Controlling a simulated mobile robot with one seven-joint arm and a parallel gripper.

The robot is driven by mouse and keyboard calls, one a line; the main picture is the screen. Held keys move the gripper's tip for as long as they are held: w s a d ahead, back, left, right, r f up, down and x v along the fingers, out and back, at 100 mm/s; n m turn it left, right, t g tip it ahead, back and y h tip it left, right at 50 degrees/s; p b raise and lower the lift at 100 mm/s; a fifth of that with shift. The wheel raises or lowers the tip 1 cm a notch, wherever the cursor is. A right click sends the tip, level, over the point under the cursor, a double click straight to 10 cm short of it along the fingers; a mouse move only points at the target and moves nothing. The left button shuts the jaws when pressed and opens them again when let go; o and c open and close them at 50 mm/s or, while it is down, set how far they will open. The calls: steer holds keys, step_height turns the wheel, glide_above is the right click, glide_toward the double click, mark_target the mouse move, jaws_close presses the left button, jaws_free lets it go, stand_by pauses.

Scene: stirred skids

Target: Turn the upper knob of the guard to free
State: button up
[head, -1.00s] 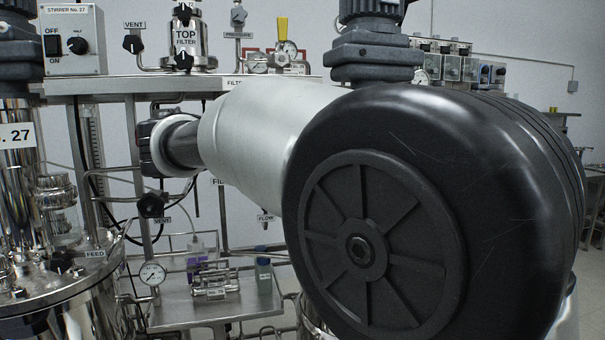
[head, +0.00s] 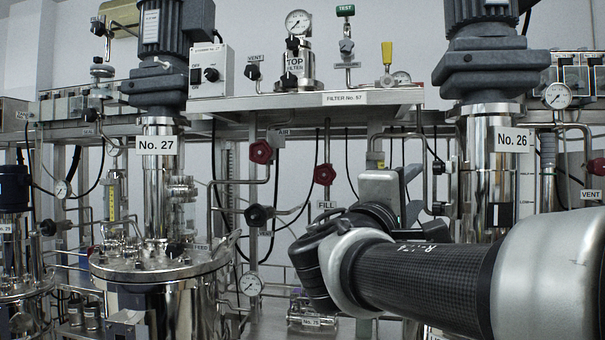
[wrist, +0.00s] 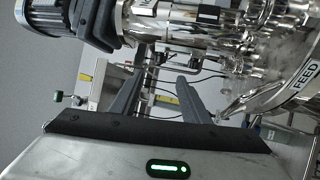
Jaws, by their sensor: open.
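No label reading "guard" is legible, so I cannot tell which unit is the guard. The top filter (head: 299,65) stands on the shelf with one black knob (head: 292,43) above another black knob (head: 289,80). My gripper (wrist: 163,78) is open in the wrist view, with pipes and a dark cable beyond its fingers and nothing held. In the head view, my gripper's body (head: 380,188) is below the shelf, between vessels No. 27 and No. 26; its fingertips are not clear there.
Vessel No. 27 (head: 157,190) stands left and vessel No. 26 (head: 490,170) right. Red handwheels sit at the air line (head: 261,152) and fill line (head: 325,174). A black vent knob (head: 252,72) is beside the top filter. The FEED label (wrist: 305,83) shows at the wrist view's right.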

mark_target(435, 168)
steer(key=x, duration=1.5)
steer(key=shift+w+d+r, duration=0.1)
steer(key=shift+w+d, duration=0.15)
steer(key=shift+w, duration=0.05)
steer(key=c, duration=1.1)
steer(key=shift+o, duration=0.2)
steer(key=shift+r+p, duration=0.1)
steer(key=shift+p, duration=0.3)
